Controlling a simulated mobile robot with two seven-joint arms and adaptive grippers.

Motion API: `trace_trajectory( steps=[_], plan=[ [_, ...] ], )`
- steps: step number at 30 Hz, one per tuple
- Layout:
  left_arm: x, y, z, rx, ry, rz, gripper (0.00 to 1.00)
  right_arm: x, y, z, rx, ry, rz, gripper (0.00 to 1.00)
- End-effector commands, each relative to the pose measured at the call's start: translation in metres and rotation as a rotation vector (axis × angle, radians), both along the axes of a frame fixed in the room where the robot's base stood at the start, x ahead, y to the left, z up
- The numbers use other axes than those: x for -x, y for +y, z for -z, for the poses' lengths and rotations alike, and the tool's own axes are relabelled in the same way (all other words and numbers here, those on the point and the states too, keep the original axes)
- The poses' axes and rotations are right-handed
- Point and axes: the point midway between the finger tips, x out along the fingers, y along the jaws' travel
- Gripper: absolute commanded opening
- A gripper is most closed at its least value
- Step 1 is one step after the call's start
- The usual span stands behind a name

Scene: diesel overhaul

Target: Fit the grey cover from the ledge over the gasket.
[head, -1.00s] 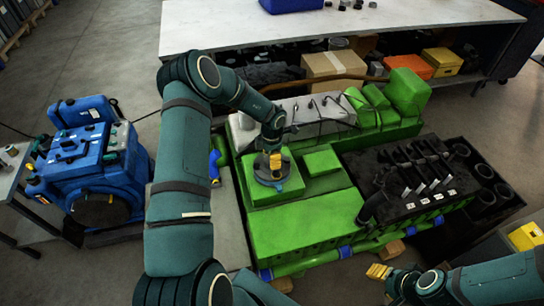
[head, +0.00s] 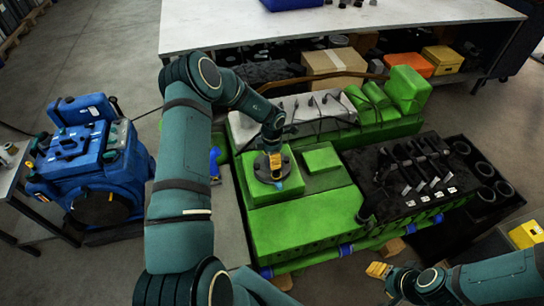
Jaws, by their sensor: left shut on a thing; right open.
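The grey cover (head: 261,172) is a round disc at the top of the square green block on the left part of the green engine (head: 305,220). My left gripper (head: 275,167) points down over the block and is shut on the cover, hiding part of it. The cover is at or just above the block's top; I cannot tell whether it touches. The gasket cannot be made out; the cover and gripper block that spot. My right gripper (head: 378,270) is open and empty at the lower right, in front of the engine.
A black manifold block (head: 425,175) with several pipes stands on the engine's right. Thin dark cables run behind the gripper. A blue machine (head: 90,160) stands at the left. A long white-topped bench (head: 400,22) spans the back. A yellow box (head: 526,235) is at the right edge.

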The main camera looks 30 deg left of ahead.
Motion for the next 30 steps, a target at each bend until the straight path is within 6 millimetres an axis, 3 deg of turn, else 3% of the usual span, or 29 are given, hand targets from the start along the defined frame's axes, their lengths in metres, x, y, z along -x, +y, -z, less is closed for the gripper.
trace_trajectory(
  steps=[12,13,15,16,25,30],
  plan=[
    [-0.001,0.000,-0.002,-0.001,-0.002,0.000,0.17,0.000,0.000,0.000,0.000,0.000,0.000,0.47],
    [-0.001,0.000,-0.002,-0.001,-0.002,0.000,0.70,0.000,0.000,0.000,0.000,0.000,0.000,0.47],
    [-0.001,0.000,-0.002,-0.001,-0.002,0.000,0.94,0.000,0.000,0.000,0.000,0.000,0.000,0.47],
    [-0.001,0.000,-0.002,-0.001,-0.002,0.000,1.00,0.000,0.000,0.000,0.000,0.000,0.000,0.47],
    [0.001,0.000,-0.001,0.000,0.001,0.000,1.00,0.000,0.000,0.000,0.000,0.000,0.000,0.47],
    [0.000,0.000,-0.019,0.000,-0.003,-0.001,1.00,0.000,0.000,0.000,0.000,0.000,0.000,0.47]
  ],
)
